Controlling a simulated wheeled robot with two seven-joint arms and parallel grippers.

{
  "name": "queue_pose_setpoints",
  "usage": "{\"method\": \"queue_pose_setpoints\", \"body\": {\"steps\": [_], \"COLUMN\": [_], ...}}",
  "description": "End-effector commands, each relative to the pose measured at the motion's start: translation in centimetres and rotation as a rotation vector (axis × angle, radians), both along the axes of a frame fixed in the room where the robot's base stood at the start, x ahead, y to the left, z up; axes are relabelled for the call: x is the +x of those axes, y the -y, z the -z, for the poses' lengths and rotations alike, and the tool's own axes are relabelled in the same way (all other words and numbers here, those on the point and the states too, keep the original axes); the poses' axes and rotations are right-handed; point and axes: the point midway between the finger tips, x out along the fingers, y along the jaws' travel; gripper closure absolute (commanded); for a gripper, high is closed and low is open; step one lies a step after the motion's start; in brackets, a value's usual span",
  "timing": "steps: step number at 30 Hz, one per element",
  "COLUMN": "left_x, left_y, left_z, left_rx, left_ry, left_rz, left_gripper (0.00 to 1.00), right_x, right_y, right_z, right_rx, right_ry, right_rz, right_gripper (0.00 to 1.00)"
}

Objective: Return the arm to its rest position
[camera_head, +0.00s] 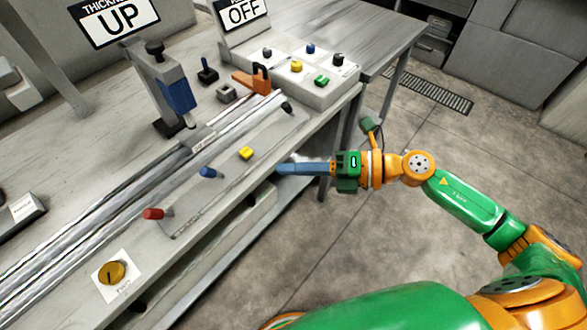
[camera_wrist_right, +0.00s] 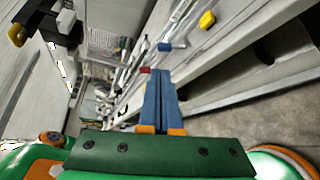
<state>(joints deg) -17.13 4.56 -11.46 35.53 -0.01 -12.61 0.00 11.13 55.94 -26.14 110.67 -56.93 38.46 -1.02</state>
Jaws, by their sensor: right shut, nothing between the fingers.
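My right arm (camera_head: 462,200) is green and orange and reaches in from the lower right of the head view. Its right gripper (camera_head: 282,168) points left, its blue fingers together and empty at the front edge of the workbench (camera_head: 130,225). In the right wrist view the blue fingers of the gripper (camera_wrist_right: 159,75) lie side by side with nothing between them. The fingertips appear close to the bench's front edge; whether they touch it I cannot tell. My left gripper is not in view.
Yellow (camera_head: 246,153), blue (camera_head: 208,172) and red (camera_head: 153,213) knobs stand on the bench. A box with coloured buttons (camera_head: 320,92) and an OFF sign (camera_head: 243,12) stand at the back. A drawer or shelf lies under the edge. Floor (camera_head: 430,125) is clear at right.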

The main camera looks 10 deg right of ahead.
Motion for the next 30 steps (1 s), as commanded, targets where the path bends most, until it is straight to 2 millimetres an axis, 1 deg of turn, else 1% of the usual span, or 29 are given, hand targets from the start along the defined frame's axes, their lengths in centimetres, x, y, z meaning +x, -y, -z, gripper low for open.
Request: {"method": "queue_pose_setpoints", "body": {"steps": [13, 14, 15, 17, 18, 19, 20, 21, 22, 23, 24, 26, 27, 29, 30], "left_x": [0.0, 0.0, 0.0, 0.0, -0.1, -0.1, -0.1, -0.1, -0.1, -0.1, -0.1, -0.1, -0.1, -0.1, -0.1], "left_y": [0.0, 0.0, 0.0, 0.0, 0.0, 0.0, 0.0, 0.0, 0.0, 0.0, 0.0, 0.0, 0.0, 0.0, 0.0], "left_z": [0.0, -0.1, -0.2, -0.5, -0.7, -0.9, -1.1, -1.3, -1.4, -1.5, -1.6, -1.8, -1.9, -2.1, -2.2], "left_rx": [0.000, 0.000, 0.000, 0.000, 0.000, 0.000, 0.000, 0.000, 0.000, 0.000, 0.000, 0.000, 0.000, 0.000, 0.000], "left_ry": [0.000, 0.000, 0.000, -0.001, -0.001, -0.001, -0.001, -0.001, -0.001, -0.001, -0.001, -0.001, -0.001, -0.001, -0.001], "left_rz": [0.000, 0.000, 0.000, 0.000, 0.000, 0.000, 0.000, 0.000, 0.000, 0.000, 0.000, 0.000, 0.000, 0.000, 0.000], "left_gripper": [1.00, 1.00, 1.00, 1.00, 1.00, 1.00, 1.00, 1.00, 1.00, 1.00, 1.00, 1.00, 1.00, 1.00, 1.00], "right_x": [0.1, 0.4, 1.3, 3.8, 5.8, 6.9, 7.7, 7.8, 7.4, 6.5, 4.8, 1.2, -1.8, -6.7, -10.2], "right_y": [0.1, 0.2, 0.6, 2.2, 4.1, 5.8, 7.6, 9.8, 11.3, 12.6, 13.9, 15.3, 15.8, 15.9, 15.6], "right_z": [-0.1, 0.0, 0.3, 1.6, 3.5, 5.6, 8.1, 11.9, 14.7, 17.6, 21.3, 26.6, 29.8, 33.9, 36.1], "right_rx": [0.004, 0.017, 0.059, 0.177, 0.277, 0.353, 0.423, 0.500, 0.547, 0.583, 0.623, 0.662, 0.676, 0.682, 0.677], "right_ry": [-0.003, -0.014, -0.048, -0.154, -0.258, -0.348, -0.441, -0.563, -0.649, -0.732, -0.839, -0.995, -1.094, -1.240, -1.331], "right_rz": [0.004, 0.021, 0.072, 0.224, 0.372, 0.495, 0.624, 0.787, 0.903, 1.010, 1.147, 1.339, 1.461, 1.632, 1.738], "right_gripper": [1.00, 1.00, 1.00, 1.00, 1.00, 1.00, 1.00, 1.00, 1.00, 1.00, 1.00, 1.00, 1.00, 1.00, 1.00]}}
